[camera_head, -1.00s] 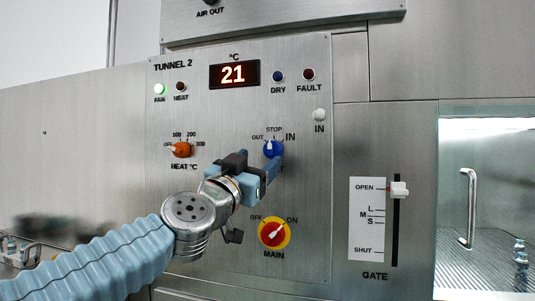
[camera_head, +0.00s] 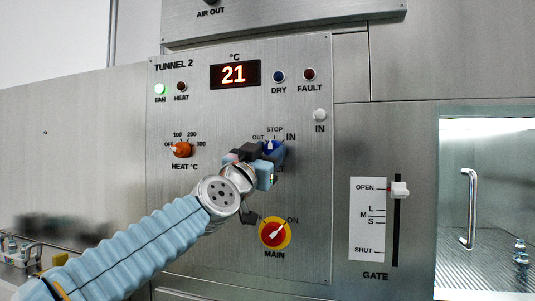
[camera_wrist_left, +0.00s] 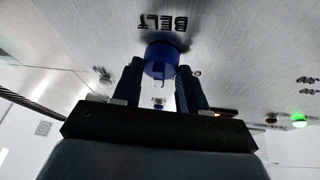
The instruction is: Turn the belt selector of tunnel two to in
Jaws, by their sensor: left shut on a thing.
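The blue belt selector (camera_head: 277,148) is on the tunnel 2 panel, with OUT, STOP and IN marked around it. Its white mark points up, about at STOP. My left gripper (camera_head: 266,161) reaches it from the lower left and is shut on it, covering its lower left side. In the left wrist view the blue knob (camera_wrist_left: 161,60) sits between the two dark fingers, under the BELT label. The white IN lamp (camera_head: 320,115) looks unlit. My right gripper is out of view.
The orange heat knob (camera_head: 182,150) is left of the selector, and the red and yellow main switch (camera_head: 274,233) is below, near my wrist. The gate slider (camera_head: 399,190) is at OPEN on the right. The green FAN lamp (camera_head: 160,89) is lit, and the display (camera_head: 235,74) reads 21.

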